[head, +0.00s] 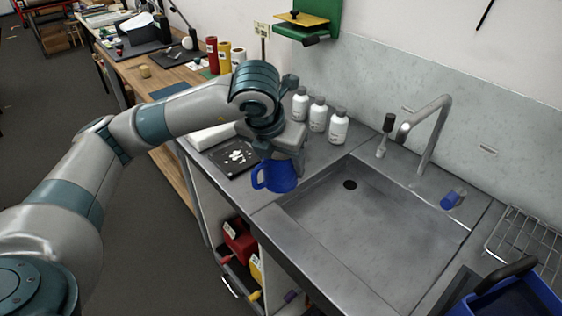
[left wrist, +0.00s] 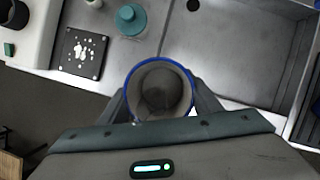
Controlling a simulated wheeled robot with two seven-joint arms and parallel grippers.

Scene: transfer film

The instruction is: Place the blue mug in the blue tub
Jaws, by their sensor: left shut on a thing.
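The blue mug (head: 277,176) is in my left gripper (head: 284,156), near the left edge of the sink in the head view. In the left wrist view the mug (left wrist: 160,66) shows its round blue rim and grey inside between the two fingers (left wrist: 160,98). Its handle points left in the head view. I cannot tell whether its base touches the counter. A blue tub (head: 512,297) is partly in view at the bottom right corner of the head view, with a dark handle-like bar over it. My right gripper is not in view.
A steel sink basin (head: 365,240) fills the middle right, with a tall faucet (head: 432,135) behind it. White bottles (head: 338,127) stand at the back of the counter. A black plate with white pieces (head: 236,157) lies left of the mug. A wire rack (head: 525,240) is at the right.

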